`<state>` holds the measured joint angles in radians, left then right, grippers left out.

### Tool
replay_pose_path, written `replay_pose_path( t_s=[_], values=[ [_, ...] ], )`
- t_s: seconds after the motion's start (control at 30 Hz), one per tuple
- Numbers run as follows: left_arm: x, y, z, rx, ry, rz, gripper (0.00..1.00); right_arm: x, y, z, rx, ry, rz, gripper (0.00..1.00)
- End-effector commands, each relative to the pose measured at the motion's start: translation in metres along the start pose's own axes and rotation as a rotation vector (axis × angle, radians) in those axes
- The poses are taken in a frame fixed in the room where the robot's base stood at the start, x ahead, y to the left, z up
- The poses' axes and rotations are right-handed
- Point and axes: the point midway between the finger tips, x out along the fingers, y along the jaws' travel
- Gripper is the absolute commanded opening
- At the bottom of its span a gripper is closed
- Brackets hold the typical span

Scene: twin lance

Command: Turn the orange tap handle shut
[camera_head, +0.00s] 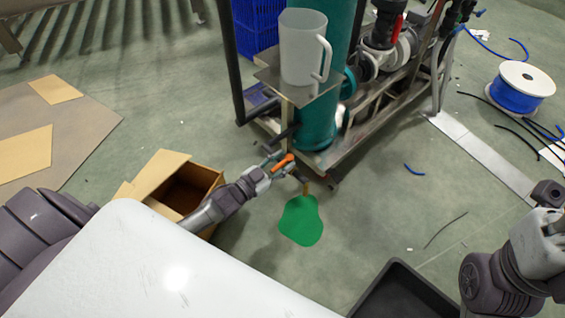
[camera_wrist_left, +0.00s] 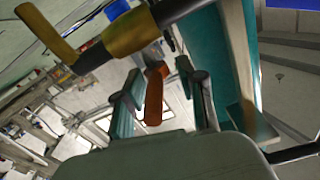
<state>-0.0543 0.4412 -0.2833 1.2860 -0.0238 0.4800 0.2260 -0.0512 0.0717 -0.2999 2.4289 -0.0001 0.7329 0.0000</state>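The orange tap handle (camera_head: 283,163) is low at the front corner of the machine frame. In the left wrist view the orange handle (camera_wrist_left: 154,93) stands between my left gripper's two fingers, with a visible gap on each side. My left gripper (camera_head: 277,164) reaches it from the left and is open around it. The brass tap body (camera_wrist_left: 130,32) and its bent spout (camera_wrist_left: 48,33) are above the fingers in the wrist view. My right gripper (camera_head: 548,194) is at the right edge of the head view, away from the tap; its fingers cannot be made out.
A green puddle (camera_head: 300,221) lies on the floor below the tap. An open cardboard box (camera_head: 203,181) stands beside my left forearm. A white jug (camera_head: 302,50) sits on a plate above the tap, beside a teal column (camera_head: 323,118). A black tray (camera_head: 402,291) is at the front.

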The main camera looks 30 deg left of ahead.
Motion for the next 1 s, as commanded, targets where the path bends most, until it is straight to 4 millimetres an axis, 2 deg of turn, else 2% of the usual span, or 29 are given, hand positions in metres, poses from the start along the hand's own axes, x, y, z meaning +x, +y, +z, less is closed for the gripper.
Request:
replay_pose_path(
  t_s=[0.23, 0.37, 0.8, 1.0],
  values=[
    [-0.002, 0.002, 0.001, -0.003, -0.001, 0.003, 0.40, -0.001, 0.000, 0.000, 0.000, -0.008, -0.001, 0.40],
    [-0.013, 0.003, 0.002, -0.004, -0.004, 0.003, 0.40, -0.001, 0.000, 0.001, 0.000, -0.008, 0.000, 0.40],
    [-0.100, 0.002, 0.002, -0.003, -0.005, 0.002, 0.40, -0.001, 0.000, 0.001, 0.001, -0.007, 0.001, 0.40],
    [-0.118, 0.001, 0.001, -0.002, -0.002, 0.002, 0.40, -0.001, 0.000, 0.001, 0.001, -0.006, 0.001, 0.40]
  ],
)
